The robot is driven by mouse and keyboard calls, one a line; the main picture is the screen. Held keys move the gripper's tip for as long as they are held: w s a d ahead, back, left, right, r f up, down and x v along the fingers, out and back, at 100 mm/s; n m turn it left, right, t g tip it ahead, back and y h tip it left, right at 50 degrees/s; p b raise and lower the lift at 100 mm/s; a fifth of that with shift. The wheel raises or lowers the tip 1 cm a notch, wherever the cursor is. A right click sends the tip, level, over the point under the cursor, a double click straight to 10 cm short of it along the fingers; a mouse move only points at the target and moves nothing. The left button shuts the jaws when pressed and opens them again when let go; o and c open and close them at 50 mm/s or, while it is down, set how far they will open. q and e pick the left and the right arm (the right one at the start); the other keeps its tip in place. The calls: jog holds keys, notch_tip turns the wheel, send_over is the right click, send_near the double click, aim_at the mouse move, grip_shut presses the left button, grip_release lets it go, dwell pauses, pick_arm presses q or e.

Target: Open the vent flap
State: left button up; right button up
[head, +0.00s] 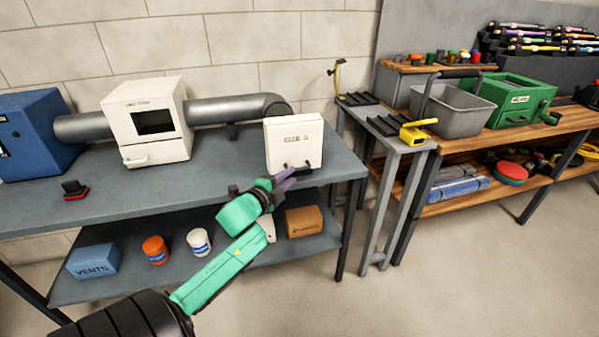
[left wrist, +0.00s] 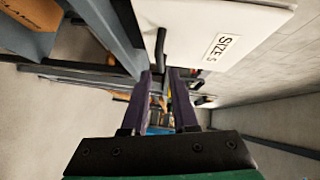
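The white vent flap (head: 293,146) is a square panel labelled "SIZE" at the right end of the grey duct, standing upright at the table's edge. It looks closed over the duct end. Small dark handle parts show at its lower edge. In the left wrist view the white panel (left wrist: 190,22) fills the top, with a dark handle bar (left wrist: 160,48) hanging from it. My left gripper (head: 287,177) is just below and in front of the flap. Its purple fingers (left wrist: 162,78) are apart, close to the handle; I cannot tell whether they touch it. My right gripper is not in view.
The grey duct (head: 222,110) runs through a white box (head: 147,120) to a blue unit (head: 35,132) on the workbench (head: 180,188). The lower shelf holds a blue box, two jars and a brown box (head: 304,221). A grey stand (head: 391,140) is to the right. Open floor lies in front.

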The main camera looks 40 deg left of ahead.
aim_at(298, 170)
pick_arm(q)
jog(key=x, duration=0.6)
jog(key=shift+w, duration=0.25)
grip_shut()
dwell(1.0)
